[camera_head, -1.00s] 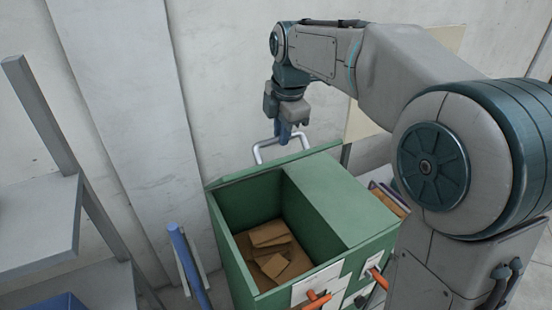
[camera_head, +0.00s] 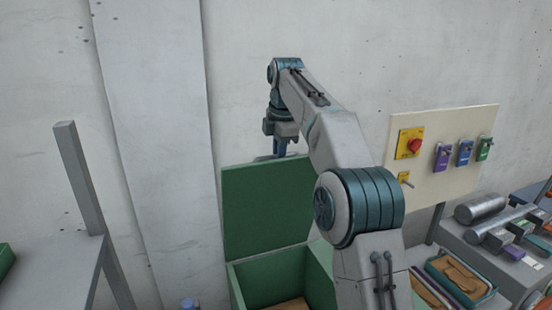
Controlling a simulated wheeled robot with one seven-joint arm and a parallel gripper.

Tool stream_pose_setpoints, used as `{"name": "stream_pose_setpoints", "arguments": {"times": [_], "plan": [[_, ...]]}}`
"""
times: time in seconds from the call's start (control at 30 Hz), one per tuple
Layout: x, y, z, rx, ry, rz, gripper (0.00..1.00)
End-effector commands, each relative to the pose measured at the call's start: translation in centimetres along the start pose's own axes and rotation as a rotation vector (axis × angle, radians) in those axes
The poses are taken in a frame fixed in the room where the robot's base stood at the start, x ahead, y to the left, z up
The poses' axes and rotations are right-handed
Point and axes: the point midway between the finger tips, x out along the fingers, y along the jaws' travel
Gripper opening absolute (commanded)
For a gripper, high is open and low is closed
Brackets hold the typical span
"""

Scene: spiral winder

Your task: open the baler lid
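The baler (camera_head: 260,287) is a green box at the lower middle, cut off by the bottom edge of the view. Its green lid (camera_head: 268,208) stands raised, roughly upright, at the back, leaving the front compartment uncovered. Brown cardboard shows at the bottom inside. A small piece of the grey lid handle (camera_head: 263,158) shows above the lid's top edge. My gripper (camera_head: 281,149) points down at that top edge, close to the handle. Its fingertips are partly hidden behind the lid, so I cannot tell whether they are open, shut or touching the handle.
A concrete wall stands close behind. A cream panel (camera_head: 444,155) with a red knob (camera_head: 414,146) and coloured locks hangs at right. Below it is a grey bench (camera_head: 490,262) with metal cylinders and a box. A grey shelf (camera_head: 50,270) with a post stands at left.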

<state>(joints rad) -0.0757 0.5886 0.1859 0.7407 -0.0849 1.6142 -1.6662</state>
Motion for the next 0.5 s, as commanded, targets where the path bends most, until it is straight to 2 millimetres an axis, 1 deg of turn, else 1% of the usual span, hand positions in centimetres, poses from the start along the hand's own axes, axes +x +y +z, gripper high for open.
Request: {"name": "stream_pose_setpoints", "arguments": {"times": [0.03,0.5], "plan": [[1.16,0.12,0.1,0.002,0.002,-0.019,0.0],[1.19,0.56,-0.2,0.0,-0.002,-0.023,0.0]]}}
